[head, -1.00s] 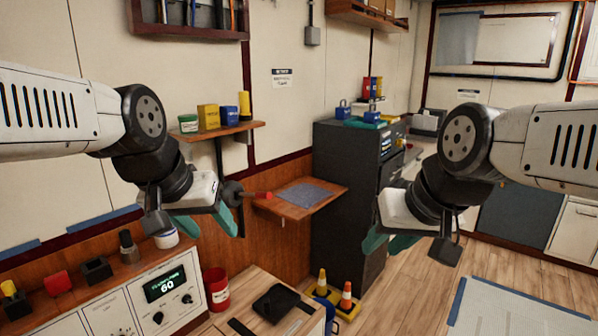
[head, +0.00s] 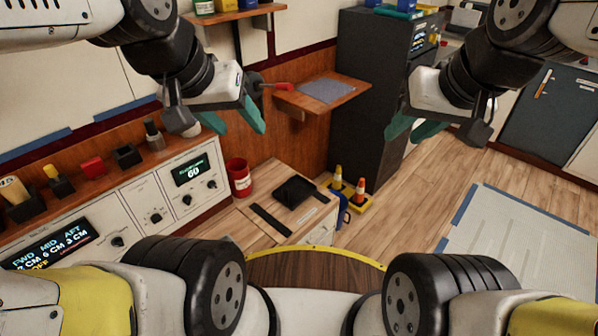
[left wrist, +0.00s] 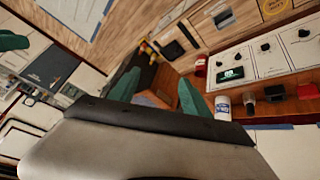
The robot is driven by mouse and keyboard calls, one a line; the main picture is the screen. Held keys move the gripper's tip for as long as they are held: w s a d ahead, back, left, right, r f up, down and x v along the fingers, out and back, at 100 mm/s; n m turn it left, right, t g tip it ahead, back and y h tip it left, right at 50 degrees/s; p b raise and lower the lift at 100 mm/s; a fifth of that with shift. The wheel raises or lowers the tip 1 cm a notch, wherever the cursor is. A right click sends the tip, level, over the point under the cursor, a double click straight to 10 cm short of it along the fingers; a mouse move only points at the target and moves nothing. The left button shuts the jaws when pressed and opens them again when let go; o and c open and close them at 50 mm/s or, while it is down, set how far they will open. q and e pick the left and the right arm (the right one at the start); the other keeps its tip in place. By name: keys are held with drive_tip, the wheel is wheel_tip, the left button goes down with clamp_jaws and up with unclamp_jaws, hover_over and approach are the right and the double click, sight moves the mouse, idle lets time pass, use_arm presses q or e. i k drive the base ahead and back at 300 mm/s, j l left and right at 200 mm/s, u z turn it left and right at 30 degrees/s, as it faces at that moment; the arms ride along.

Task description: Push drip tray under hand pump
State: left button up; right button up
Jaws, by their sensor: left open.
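A black tray (head: 295,191), which looks like the drip tray, lies on the light wooden top of a low cabinet in the head view. It also shows small in the left wrist view (left wrist: 173,50). A dark fitting with a red handle (head: 277,86) sticks out by the back wall, just past my left gripper; it may be the hand pump, but I cannot tell. My left gripper (head: 238,124) is open and empty, above and left of the tray. My right gripper (head: 411,133) is open and empty, above and right of it.
A dark strip (head: 270,220) lies on the cabinet top near the tray. A control console (head: 150,195) runs along the left. A wall shelf (head: 322,93) and dark cabinet (head: 375,90) stand behind.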

sight(293, 193)
drive_tip(key=i+l+u, duration=0.1)
drive_tip(key=l, duration=0.2)
drive_tip(key=i+l+u, duration=0.25)
drive_tip(key=l, duration=0.45)
drive_tip(key=i+l+u, duration=0.1)
drive_tip(key=i+l, duration=0.15)
drive_tip(key=i+l+u, duration=0.15)
drive_tip(key=l, duration=0.3)
